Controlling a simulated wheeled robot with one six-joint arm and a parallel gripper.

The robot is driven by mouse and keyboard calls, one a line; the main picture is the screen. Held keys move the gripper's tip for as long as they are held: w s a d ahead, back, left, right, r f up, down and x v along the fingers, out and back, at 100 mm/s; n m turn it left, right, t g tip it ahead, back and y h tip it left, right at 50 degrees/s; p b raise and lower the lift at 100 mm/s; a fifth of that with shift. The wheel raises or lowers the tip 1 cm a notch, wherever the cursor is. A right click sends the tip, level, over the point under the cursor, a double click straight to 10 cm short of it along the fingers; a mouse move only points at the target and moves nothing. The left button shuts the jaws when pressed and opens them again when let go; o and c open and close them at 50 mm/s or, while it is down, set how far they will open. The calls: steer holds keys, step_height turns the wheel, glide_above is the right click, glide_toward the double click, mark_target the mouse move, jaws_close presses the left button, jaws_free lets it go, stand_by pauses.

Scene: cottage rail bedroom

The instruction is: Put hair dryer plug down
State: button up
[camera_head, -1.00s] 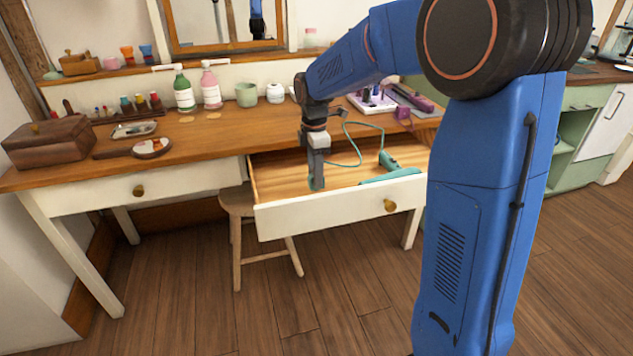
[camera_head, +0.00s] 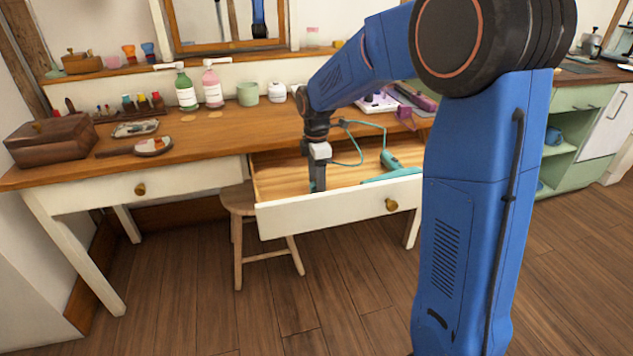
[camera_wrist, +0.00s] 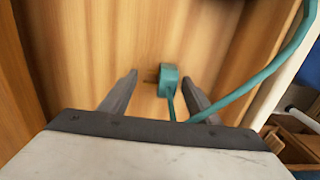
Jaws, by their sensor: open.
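The hair dryer plug (camera_wrist: 168,80) is a small teal block with dark prongs. In the wrist view it lies on the wooden bottom of the open drawer (camera_head: 325,215), just beyond and between my gripper's fingertips. My gripper (camera_wrist: 160,82) is open, its two grey fingers apart on either side of the plug and cord. In the head view my gripper (camera_head: 317,190) points down into the drawer's left half and the plug is hidden. The teal hair dryer (camera_head: 391,162) lies in the drawer's right half, with its cord (camera_head: 370,124) looping back up toward my wrist.
A power strip (camera_head: 376,103) and a purple item (camera_head: 404,111) are on the desk behind the drawer. A stool (camera_head: 238,202) is under the desk.

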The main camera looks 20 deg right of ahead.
steer(key=shift+r, duration=0.1)
step_height(320, 180, up, 12)
steer(key=s+d+r+m+t, duration=0.1)
steer(key=s+d+m, duration=0.1)
steer(key=s+m, duration=0.5)
steer(key=s+d+r+m+t, duration=0.1)
steer(key=s+d+r+m, duration=0.15)
steer(key=s, duration=0.95)
steer(key=s+d+f+m+t, duration=0.1)
steer(key=s+f+m, duration=0.2)
steer(key=s, duration=0.5)
steer(key=s+d+f+m+t, duration=0.1)
steer(key=s+f+m, duration=0.3)
steer(key=s, duration=0.3)
steer(key=shift+s+f+m+t, duration=0.15)
steer(key=shift+s+m+t, duration=0.25)
steer(key=shift+m, duration=0.35)
steer(key=shift+d, duration=0.1)
